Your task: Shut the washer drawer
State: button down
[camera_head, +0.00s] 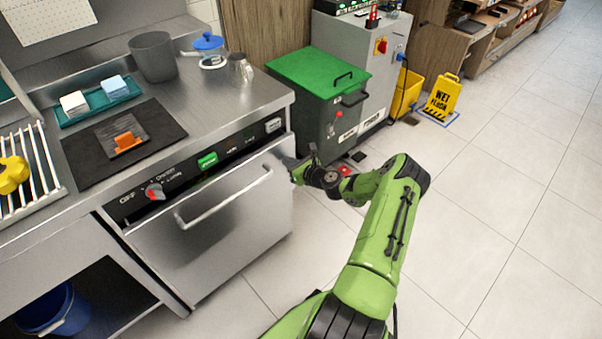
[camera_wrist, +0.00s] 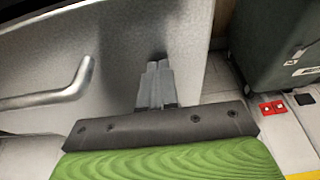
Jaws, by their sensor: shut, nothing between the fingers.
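The washer drawer (camera_head: 215,225) is a steel front with a long bar handle (camera_head: 222,197), under a black control strip with a red knob and a green display. Its front looks close to flush with the counter; I cannot tell whether a small gap is left. My gripper (camera_head: 289,161) is at the upper right part of the drawer front, right of the handle. In the wrist view my gripper (camera_wrist: 158,66) is shut and empty, its fingertips at the steel front (camera_wrist: 200,30). The handle (camera_wrist: 50,95) shows to the left there. I cannot tell for sure whether the tips touch.
A green-lidded bin (camera_head: 318,75) and a grey cabinet (camera_head: 365,55) stand right of the counter. A yellow wet-floor sign (camera_head: 441,97) is farther back. A blue bucket (camera_head: 55,308) sits on the low shelf at left. The tiled floor at right is clear.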

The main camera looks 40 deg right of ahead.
aim_at(283, 155)
jog(key=w, duration=0.4)
jog(key=shift+w+b, duration=0.3)
jog(key=shift+b, duration=0.1)
jog(key=shift+w+r, duration=0.15)
jog(key=shift+r, duration=0.05)
jog(key=shift+w+r, duration=0.1)
jog(key=shift+r, duration=0.1)
